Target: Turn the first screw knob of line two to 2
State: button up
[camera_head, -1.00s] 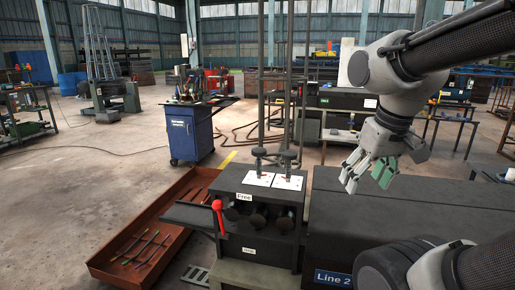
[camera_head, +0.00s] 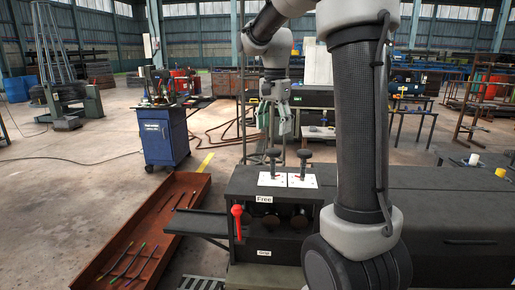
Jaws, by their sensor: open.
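The machine box (camera_head: 238,187) stands at the centre with a "Free" label on its top edge. Two dark screw knobs stand upright on its top, the left knob (camera_head: 272,154) and the right knob (camera_head: 304,155). Each rises from a white dial plate; the left plate (camera_head: 268,181) and right plate (camera_head: 305,183) have marks too small to read. My gripper (camera_head: 274,134) hangs fingers down, open and empty, in line with the knobs and above them in the picture. I cannot tell its exact distance from them. The "Line 2" sign is not visible now.
A red-handled lever (camera_head: 237,212) is on the box's front left. A rust-red tray (camera_head: 105,262) with rods lies on the floor at left. A blue cart (camera_head: 164,137) stands behind. My arm hides part of the long dark casing (camera_head: 450,205) at right.

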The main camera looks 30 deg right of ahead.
aim_at(274, 149)
jog(key=shift+s+r+m, duration=0.1)
jog(key=shift+s+m, duration=0.1)
jog(key=shift+m, duration=0.7)
jog(key=shift+a, duration=0.1)
notch_tip(274, 149, down, 8)
jog(key=shift+r, duration=0.1)
jog(key=c, duration=1)
